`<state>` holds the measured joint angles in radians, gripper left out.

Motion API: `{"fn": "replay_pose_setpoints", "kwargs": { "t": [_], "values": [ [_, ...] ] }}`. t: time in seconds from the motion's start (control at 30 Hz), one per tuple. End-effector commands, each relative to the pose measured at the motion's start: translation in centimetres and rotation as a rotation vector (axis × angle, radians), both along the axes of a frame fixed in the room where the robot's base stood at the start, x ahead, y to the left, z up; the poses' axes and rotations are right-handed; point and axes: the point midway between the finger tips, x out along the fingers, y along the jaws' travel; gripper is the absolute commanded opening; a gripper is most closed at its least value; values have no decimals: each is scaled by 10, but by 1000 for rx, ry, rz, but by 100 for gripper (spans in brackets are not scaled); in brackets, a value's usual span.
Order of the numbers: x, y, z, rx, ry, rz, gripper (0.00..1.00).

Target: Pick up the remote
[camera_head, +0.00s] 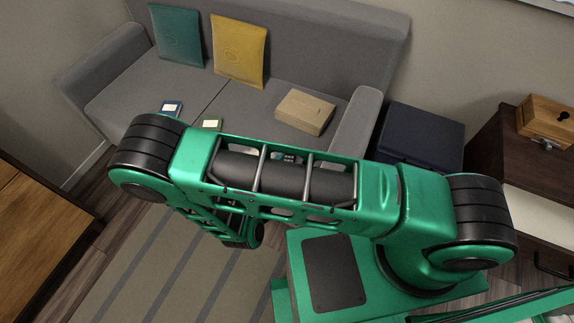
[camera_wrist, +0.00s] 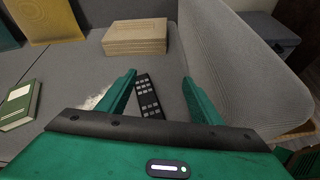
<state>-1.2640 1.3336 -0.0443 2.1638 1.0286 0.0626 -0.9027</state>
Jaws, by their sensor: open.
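The remote (camera_wrist: 149,95) is dark with light buttons and lies on the grey sofa seat (camera_wrist: 81,68) in the wrist view. My gripper (camera_wrist: 159,78) is open above the seat, with its two green fingers on either side of the remote in the picture. The remote's near end is hidden behind my gripper's body. I cannot tell how high the fingers are above the seat. In the head view my green arm covers most of the front of the sofa, and the gripper is hidden there.
A cardboard box (camera_head: 305,111) lies on the seat beyond the remote. The sofa's armrest (camera_head: 357,122) rises at the right. A green book (camera_wrist: 21,104) lies at the left. Yellow (camera_head: 239,50) and teal (camera_head: 177,35) cushions lean on the backrest. A dark cabinet (camera_head: 508,137) stands far right.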

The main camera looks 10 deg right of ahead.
Motion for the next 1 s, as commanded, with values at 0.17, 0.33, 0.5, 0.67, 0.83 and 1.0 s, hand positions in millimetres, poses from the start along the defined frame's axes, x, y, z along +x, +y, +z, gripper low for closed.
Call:
{"fn": "replay_pose_setpoints", "kwargs": {
  "t": [0.17, 0.33, 0.5, 0.67, 0.83, 1.0],
  "values": [
    [-21, 20, -36, -117, 26, 197, 59],
    [-33, 31, -56, -187, 37, 319, 59],
    [-37, 34, -65, -216, 42, 367, 59],
    [-26, 30, -71, -218, 43, 370, 59],
    [-3, 22, -80, -218, 43, 369, 59],
    [11, 19, -86, -218, 42, 369, 59]
  ]
}}
